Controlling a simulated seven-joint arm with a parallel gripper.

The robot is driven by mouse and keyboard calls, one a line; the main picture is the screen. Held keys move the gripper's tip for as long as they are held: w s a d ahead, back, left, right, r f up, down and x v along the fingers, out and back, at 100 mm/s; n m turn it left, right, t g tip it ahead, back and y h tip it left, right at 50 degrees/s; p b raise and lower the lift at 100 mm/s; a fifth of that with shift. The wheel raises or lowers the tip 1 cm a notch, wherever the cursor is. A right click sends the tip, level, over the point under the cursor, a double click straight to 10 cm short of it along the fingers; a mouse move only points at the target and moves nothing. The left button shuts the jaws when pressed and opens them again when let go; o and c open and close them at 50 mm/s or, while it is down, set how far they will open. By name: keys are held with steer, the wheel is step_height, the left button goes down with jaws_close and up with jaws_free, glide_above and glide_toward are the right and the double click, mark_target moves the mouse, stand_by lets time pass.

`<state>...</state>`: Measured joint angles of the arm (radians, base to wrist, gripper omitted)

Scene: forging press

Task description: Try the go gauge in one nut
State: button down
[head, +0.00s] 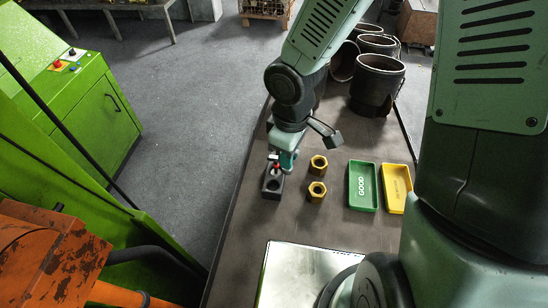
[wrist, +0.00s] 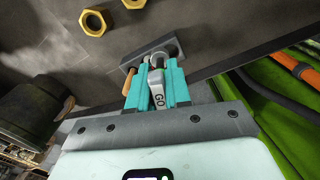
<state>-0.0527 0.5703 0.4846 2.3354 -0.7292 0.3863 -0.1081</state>
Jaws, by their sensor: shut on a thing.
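My gripper (head: 284,162) is over the dark gauge block (head: 272,187) near the table's left edge. In the wrist view the teal fingers of my gripper (wrist: 157,78) are shut on the grey go gauge (wrist: 158,98), marked "GO". Its far end is at the gauge block (wrist: 172,47); I cannot tell whether it is still seated there. An orange-brown rod (wrist: 126,84) stands beside the left finger. Two brass hex nuts lie flat to the right of the block: a far nut (head: 318,158) and a near nut (head: 317,198). Both show in the wrist view, one whole nut (wrist: 84,22) and one cut off by the edge.
A green tray (head: 350,200) marked "GOOD" and a yellow tray (head: 388,207) lie right of the nuts, both empty. Dark metal pots (head: 376,88) stand at the table's far end. A shiny plate (head: 300,268) lies nearest me. A green machine (head: 100,110) stands left, beyond a gap.

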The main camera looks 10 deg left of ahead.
steer(key=shift+d+f+m, duration=0.95)
steer(key=shift+d+m, duration=0.4)
steer(key=shift+m, duration=0.1)
steer(key=shift+d+f+m, duration=0.95)
steer(key=shift+d+m, duration=0.4)
steer(key=shift+m, duration=0.05)
steer(key=shift+d+f+m, duration=0.95)
steer(key=shift+d+m, duration=0.4)
steer(key=shift+m, duration=0.1)
steer(key=shift+f, duration=0.8)
steer(key=shift+w+r, duration=0.1)
steer(key=shift+r, duration=0.05)
steer(key=shift+r, duration=0.8)
steer(key=shift+r, duration=0.1)
steer(key=shift+r, duration=1.9)
